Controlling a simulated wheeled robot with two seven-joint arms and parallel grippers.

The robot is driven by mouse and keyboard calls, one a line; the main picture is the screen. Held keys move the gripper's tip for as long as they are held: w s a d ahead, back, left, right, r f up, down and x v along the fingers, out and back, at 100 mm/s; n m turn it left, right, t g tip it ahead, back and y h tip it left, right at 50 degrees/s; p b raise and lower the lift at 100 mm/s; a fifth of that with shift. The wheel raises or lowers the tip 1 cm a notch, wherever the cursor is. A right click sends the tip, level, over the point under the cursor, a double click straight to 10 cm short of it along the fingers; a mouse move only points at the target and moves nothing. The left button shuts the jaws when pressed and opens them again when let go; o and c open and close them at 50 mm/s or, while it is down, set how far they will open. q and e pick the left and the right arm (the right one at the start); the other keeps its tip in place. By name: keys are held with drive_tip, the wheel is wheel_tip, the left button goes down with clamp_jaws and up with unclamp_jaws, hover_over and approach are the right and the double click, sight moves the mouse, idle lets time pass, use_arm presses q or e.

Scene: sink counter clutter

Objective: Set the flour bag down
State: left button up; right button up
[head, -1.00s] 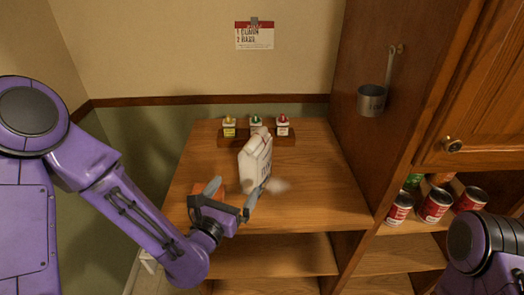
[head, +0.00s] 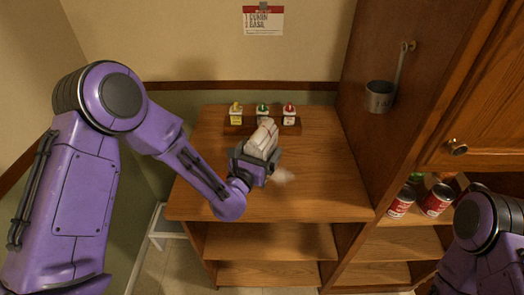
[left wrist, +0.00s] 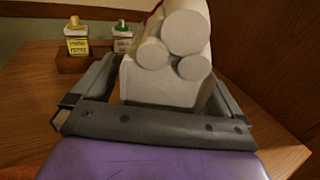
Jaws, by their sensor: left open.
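The flour bag (head: 262,138) is white with a rolled top and sits on the wooden counter, behind a pale powdery patch. My left gripper (head: 257,157) is open, with one finger on each side of the bag's lower part.
A wooden rack (head: 234,130) with several small spice tins stands behind the bag. A tall wooden panel with a hanging metal cup (head: 379,97) bounds the right side. Red cans (head: 437,199) sit on a shelf at right. The counter's (head: 325,190) front right is clear.

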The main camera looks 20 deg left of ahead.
use_arm(q)
drive_tip(key=c, duration=1.5)
drive_tip(key=shift+c, duration=1.1)
